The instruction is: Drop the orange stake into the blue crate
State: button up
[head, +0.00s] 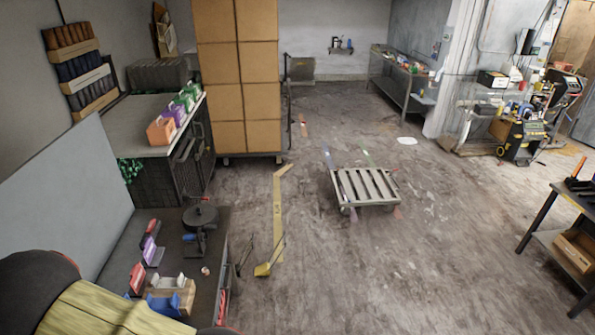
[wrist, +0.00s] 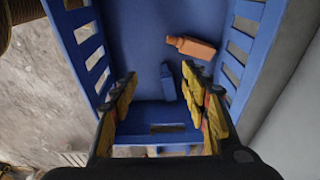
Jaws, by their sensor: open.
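The blue crate (wrist: 150,18) with slotted side walls fills most of the wrist view, seen from above. The orange stake (wrist: 192,47), a short block with a narrow tip, lies on its side inside the crate, close to the right wall. My gripper (wrist: 160,76) is open above the crate, its yellow-padded fingers spread apart with nothing between them. The stake lies beyond the right fingertip and looks apart from it. I cannot make out the crate, the stake or my gripper in the head view.
A blue-grey piece (wrist: 167,83) also lies in the crate. The head view shows a workbench (head: 120,240) with coloured parts, a slatted low cart (head: 365,187), stacked cartons (head: 240,75) and a side table (head: 575,195) at right. The floor between is mostly clear.

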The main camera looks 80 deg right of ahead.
notch_tip(320, 180, up, 10)
jog(key=a, duration=0.1)
jog(key=shift+s+a, duration=0.25)
jog(key=shift+s, duration=0.05)
dwell(0.4)
jog(key=s+d+r+n+t+b, duration=0.1)
jog(key=s+r+n+t+b, duration=0.1)
jog(key=s+n+b, duration=0.5)
jog(key=s+d+r+n+t+y+b, duration=0.1)
jog(key=s+n+b, duration=0.6)
jog(key=s+b, duration=0.7)
jog(key=shift+s+r+t+y+b, duration=0.25)
jog(key=shift+r+t+b, duration=0.65)
jog(key=shift+b, duration=2.25)
